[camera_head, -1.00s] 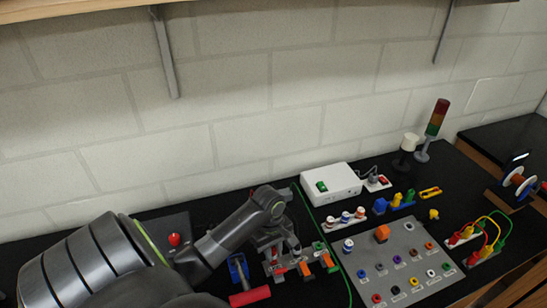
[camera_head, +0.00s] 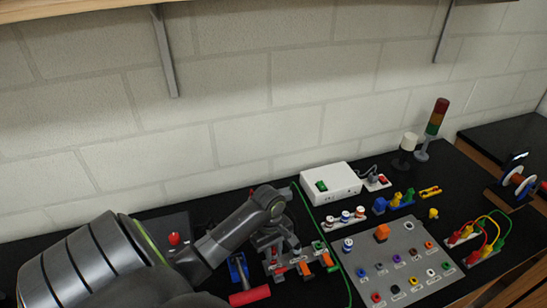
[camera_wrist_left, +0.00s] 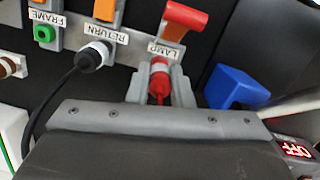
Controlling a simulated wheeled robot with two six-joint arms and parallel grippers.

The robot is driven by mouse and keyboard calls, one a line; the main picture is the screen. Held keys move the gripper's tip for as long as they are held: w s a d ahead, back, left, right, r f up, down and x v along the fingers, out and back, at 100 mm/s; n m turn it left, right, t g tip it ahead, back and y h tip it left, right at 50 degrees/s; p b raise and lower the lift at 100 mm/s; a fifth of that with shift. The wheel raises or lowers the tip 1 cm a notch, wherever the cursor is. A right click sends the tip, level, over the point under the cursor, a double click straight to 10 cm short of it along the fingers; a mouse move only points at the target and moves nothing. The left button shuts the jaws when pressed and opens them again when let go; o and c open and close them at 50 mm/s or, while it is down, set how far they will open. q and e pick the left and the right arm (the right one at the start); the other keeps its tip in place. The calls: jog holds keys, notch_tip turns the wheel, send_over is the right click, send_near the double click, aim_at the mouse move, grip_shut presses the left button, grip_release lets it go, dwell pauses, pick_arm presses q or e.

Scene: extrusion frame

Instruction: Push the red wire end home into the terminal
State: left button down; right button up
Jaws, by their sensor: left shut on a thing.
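In the left wrist view, my left gripper (camera_wrist_left: 160,92) is shut on the red wire end (camera_wrist_left: 160,86), a red plug with a pale collar. The collar lies just in front of the grey terminal block, below the LAMP label (camera_wrist_left: 163,48). A red lever (camera_wrist_left: 185,17) stands above that label. The LAMP terminal's opening is hidden, and I cannot tell how deep the plug sits. In the head view, my left gripper (camera_head: 279,240) is over the terminal row, and the wire end cannot be made out there. My right gripper is not in view.
A black wire end (camera_wrist_left: 95,56) sits at the RETURN terminal beside my gripper. A blue block (camera_wrist_left: 236,88) is close on the other side. A red-handled tool (camera_head: 249,296) lies in front. A grey board of coloured sockets (camera_head: 415,240) and a white box (camera_head: 331,184) stand to the right.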

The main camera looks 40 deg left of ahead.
pick_arm(q)
jog(key=shift+f, duration=0.4)
dwell(0.7)
jog(key=c, duration=1.2)
grip_release()
